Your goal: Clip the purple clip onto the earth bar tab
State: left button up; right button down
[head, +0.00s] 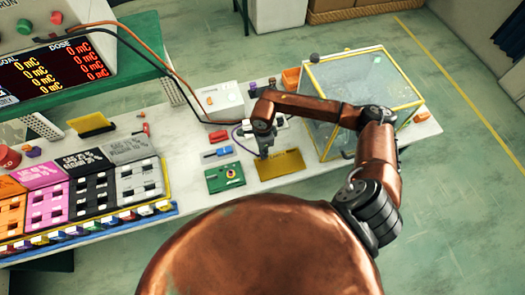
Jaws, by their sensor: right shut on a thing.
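My right gripper (263,152) points down at the upper left edge of the brass-yellow earth bar plate (284,167). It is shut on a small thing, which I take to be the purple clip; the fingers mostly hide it. My left gripper is not in view.
A green circuit board (225,177) lies left of the plate, with blue and red small parts (217,153) behind it. A clear yellow-edged box (335,125) stands close on the right.

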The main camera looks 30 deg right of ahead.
jog(key=shift+f+b, duration=0.85)
jog(key=shift+f, duration=0.2)
jog(key=shift+s+a+f, duration=0.2)
jog(key=shift+s+f, duration=0.05)
jog(key=shift+f, duration=0.2)
jog(key=shift+r, duration=0.5)
jog(key=shift+w+d+r, duration=0.1)
jog(key=shift+w, duration=0.05)
jog(key=shift+r, duration=0.15)
jog(key=shift+w+d, duration=0.15)
dwell(0.6)
dwell(0.5)
jog(key=shift+f+b, duration=0.55)
jog(key=shift+b, duration=0.3)
